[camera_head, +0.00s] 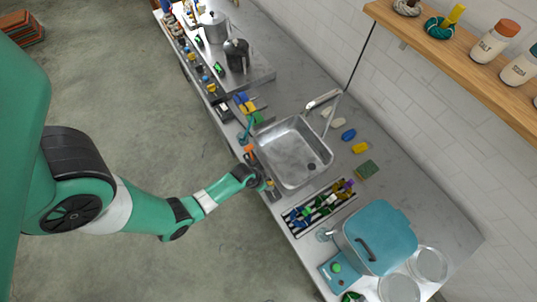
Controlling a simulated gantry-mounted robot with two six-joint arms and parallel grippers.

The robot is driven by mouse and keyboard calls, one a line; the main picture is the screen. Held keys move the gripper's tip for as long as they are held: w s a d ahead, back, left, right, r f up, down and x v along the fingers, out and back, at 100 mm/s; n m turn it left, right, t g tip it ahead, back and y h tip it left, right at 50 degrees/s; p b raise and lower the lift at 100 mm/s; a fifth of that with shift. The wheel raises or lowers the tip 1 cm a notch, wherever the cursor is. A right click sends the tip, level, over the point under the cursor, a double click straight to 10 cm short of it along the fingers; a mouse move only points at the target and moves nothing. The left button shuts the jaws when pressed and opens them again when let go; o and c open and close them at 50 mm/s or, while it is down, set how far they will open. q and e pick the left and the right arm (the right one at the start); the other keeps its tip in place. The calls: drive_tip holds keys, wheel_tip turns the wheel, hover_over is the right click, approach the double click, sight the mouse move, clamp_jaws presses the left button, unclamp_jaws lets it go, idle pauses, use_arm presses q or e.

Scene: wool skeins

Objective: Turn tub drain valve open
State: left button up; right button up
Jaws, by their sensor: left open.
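The blue-teal tub (385,228) stands on the counter at the lower right, with a dark handle on it. A small pale fitting (325,234) sticks out at the tub's left side; it may be the drain valve, but it is too small to tell how it is turned. My left gripper (266,184) is open at the counter's front edge, near the sink's lower left corner. It is well apart from the tub, with the slotted rack between them. Its fingers are small and partly hidden by the wrist. My right gripper does not show.
A metal sink (290,150) is set in the counter. A slotted rack (340,200) of small coloured items lies between sink and tub. A blue panel with a green knob (336,267) and glass jars (429,264) stand beside the tub. A wooden shelf (460,55) hangs above.

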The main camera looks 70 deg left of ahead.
use_arm(q)
drive_tip(key=shift+x, duration=0.8)
clamp_jaws()
